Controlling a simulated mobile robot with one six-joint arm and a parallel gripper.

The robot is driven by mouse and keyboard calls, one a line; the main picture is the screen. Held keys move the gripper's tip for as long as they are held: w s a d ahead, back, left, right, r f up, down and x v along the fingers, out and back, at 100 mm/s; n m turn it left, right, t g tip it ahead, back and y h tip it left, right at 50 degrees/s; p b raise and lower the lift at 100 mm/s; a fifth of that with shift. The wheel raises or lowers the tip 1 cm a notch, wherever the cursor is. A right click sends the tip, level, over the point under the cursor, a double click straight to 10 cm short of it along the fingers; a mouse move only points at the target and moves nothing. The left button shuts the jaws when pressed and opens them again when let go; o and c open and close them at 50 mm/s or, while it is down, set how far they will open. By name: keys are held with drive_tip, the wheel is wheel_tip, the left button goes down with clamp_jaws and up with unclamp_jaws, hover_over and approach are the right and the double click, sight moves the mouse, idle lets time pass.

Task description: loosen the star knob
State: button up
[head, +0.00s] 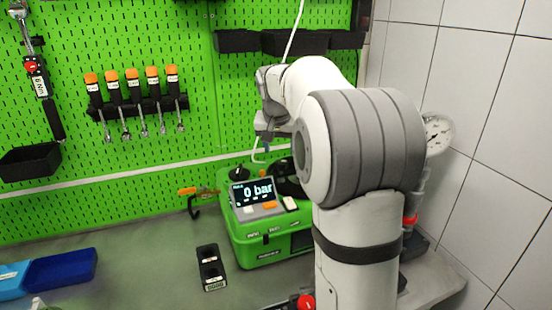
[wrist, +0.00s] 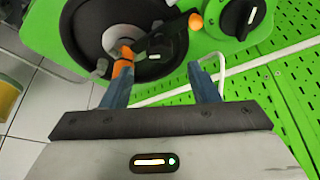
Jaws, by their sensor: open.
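No part is clearly recognisable as a star knob. In the wrist view, a large black round part (wrist: 85,30) with a grey centre sits on a green housing. A black arm with an orange tip (wrist: 195,20) lies across it. A second orange piece (wrist: 124,56) is near the left fingertip; I cannot tell whether they touch. A black knob (wrist: 240,17) with a white mark is at the upper right, apart from the fingers. My gripper (wrist: 158,70) is open, its blue fingers apart with nothing held. In the head view, my gripper (head: 266,135) is above the green pump unit (head: 242,244), partly hidden by my arm.
A green pegboard (head: 130,190) with several orange-handled tools stands behind. A black holder (head: 211,268) and a blue bin (head: 62,269) are on the bench. A gauge (head: 437,133) is at right. Bench left of the unit is mostly free.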

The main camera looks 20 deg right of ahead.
sight(281, 162)
drive_tip(key=x, duration=0.6)
drive_tip(key=shift+p, duration=0.3)
drive_tip(key=shift+c, duration=0.4)
